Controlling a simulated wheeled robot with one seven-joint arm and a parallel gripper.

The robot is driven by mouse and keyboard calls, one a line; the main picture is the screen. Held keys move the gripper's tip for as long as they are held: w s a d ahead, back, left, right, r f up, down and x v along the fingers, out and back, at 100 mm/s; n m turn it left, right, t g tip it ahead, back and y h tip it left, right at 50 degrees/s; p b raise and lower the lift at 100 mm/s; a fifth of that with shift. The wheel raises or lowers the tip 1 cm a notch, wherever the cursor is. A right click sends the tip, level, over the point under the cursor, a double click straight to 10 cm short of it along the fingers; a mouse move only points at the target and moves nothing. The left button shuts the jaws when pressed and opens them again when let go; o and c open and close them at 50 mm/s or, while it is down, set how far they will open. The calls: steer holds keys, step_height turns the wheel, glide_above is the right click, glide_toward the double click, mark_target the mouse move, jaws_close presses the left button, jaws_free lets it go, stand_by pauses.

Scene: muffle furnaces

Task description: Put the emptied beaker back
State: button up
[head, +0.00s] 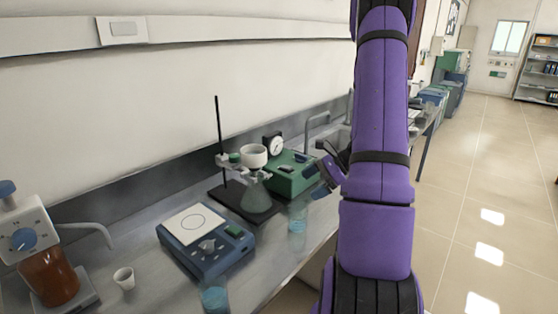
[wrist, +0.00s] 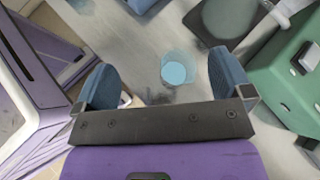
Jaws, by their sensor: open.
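A clear beaker with blue contents (head: 297,224) stands on the bench right of the stand. It shows between my two fingers in the wrist view (wrist: 177,70), with gaps on both sides. My gripper (head: 327,176) is open, and its blue fingers (wrist: 165,75) touch nothing that I can see. A second beaker with blue contents (head: 215,299) stands at the bench's front edge, cut by the picture's bottom. I cannot tell which beaker is the emptied one.
A stand (head: 220,150) holds a white funnel (head: 253,156) over a conical flask (head: 257,196). A green device (head: 293,178) stands behind, and a blue balance (head: 205,245) to the left. A small white cup (head: 124,279) and an amber bottle (head: 50,275) are farther left.

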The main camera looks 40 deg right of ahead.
steer(key=s+a+r+n+g+h, duration=0.1)
steer(key=a+r+n+g+h, duration=0.3)
steer(key=a+r+n, duration=1.2)
steer(key=s+a+r+n+t+h, duration=0.1)
steer(key=s+a+r+n, duration=0.3)
steer(key=a, duration=0.4)
steer(key=s+a+r+n+t+h, duration=0.1)
steer(key=s+a+r+n+h, duration=0.2)
steer(key=s+a, duration=0.4)
step_height(320, 180, up, 3)
steer(key=shift+s+a+f+n, duration=0.15)
steer(key=shift+s+a+n, duration=0.3)
steer(key=shift+s, duration=0.45)
steer(key=shift+d, duration=0.2)
